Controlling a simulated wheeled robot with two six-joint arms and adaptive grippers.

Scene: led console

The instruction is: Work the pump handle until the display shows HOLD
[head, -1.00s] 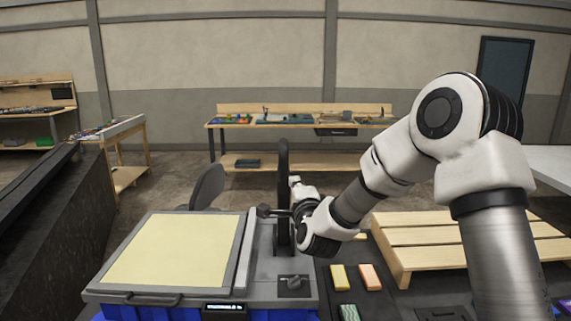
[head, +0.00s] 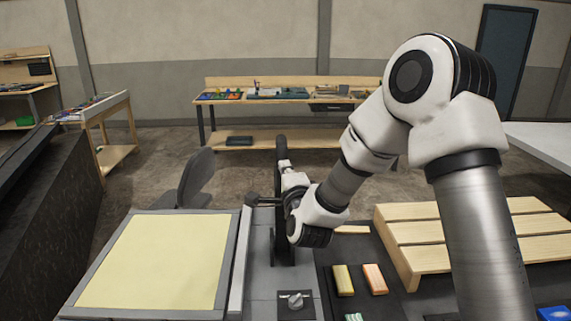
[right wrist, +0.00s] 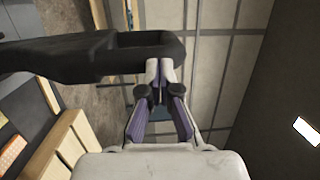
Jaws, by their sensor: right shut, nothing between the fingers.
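The pump handle (head: 280,225) is a black upright lever on the grey console (head: 257,270), right of the pale yellow panel (head: 152,262). My right gripper (head: 283,168) is at the upper part of the handle. In the right wrist view the handle (right wrist: 95,55) is a thick black bar with a looped end, and my shut right gripper (right wrist: 160,68) overlaps that end with its fingertips; I cannot tell whether they touch it. Nothing is between the fingers. The display is out of view now. My left gripper is not in view.
A silver knob (head: 294,300) sits on the console in front of the handle. Yellow (head: 343,280) and orange (head: 375,279) blocks lie to its right. A wooden pallet (head: 455,238) stands farther right. A grey chair back (head: 195,178) is behind the panel.

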